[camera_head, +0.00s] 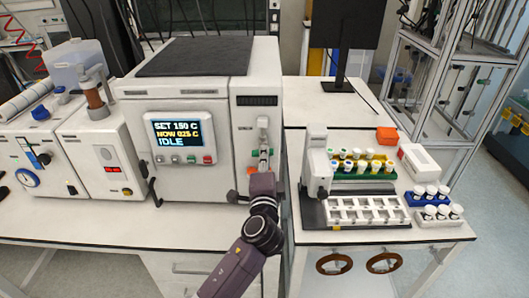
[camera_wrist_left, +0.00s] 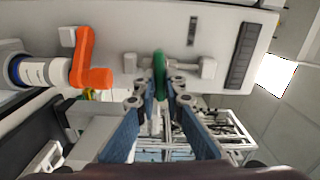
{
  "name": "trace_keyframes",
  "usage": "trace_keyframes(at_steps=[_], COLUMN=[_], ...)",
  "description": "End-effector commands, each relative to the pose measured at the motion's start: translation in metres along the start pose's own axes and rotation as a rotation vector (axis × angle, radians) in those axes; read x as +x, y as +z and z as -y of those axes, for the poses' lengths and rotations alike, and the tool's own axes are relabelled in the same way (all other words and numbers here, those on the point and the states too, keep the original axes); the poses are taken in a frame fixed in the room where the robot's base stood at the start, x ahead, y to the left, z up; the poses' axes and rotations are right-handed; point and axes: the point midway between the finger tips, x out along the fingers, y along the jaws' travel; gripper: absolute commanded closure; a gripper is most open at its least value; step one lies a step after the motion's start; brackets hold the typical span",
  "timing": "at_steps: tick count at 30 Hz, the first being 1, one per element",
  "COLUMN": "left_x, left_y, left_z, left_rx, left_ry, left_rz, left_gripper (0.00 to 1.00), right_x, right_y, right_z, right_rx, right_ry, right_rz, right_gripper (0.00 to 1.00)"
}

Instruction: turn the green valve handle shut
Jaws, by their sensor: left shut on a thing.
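The green valve handle (camera_wrist_left: 159,73) is a narrow upright lever in the wrist view, on a pale fitting with a short pipe stub at each side. My left gripper (camera_wrist_left: 158,94) has its two blue fingers closed on it from either side. In the head view only a small bit of green (camera_head: 271,151) shows at the reactor's front right panel. My left gripper (camera_head: 262,172) is directly below it there, and hides its fingertips and much of the handle. My right gripper is in neither view.
An orange handle (camera_wrist_left: 88,62) sits left of the green one in the wrist view. The reactor (camera_head: 185,100) has a lit screen (camera_head: 178,132) reading IDLE. A side table (camera_head: 300,258) at right holds a vial rack (camera_head: 362,211) and other racks. Bare bench lies front left.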

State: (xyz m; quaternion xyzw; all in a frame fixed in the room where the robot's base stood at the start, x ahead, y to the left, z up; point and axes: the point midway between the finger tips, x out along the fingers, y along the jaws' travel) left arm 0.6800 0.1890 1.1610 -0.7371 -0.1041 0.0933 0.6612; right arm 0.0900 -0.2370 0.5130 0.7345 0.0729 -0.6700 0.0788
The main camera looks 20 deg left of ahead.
Motion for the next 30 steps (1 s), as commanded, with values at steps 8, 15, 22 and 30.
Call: trace_keyframes(at_steps=[8, 15, 22, 30], left_x=[-0.0005, -0.0005, -0.0006, -0.0004], left_y=[-0.0008, -0.0008, -0.0007, -0.0005], left_z=[-0.0016, -0.0024, -0.0028, -0.0023], left_rx=[0.101, 0.126, 0.127, 0.125], left_ry=[0.002, 0.002, 0.003, 0.002], left_rz=[-0.002, -0.002, -0.002, -0.001], left_gripper=[1.00, 1.00, 1.00, 0.73], right_x=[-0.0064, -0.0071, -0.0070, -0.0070], right_y=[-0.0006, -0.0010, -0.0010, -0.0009], right_z=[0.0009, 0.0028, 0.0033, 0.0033], right_rx=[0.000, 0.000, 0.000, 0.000], right_ry=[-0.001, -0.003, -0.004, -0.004], right_rz=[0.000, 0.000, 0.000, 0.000], right_gripper=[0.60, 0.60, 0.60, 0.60])
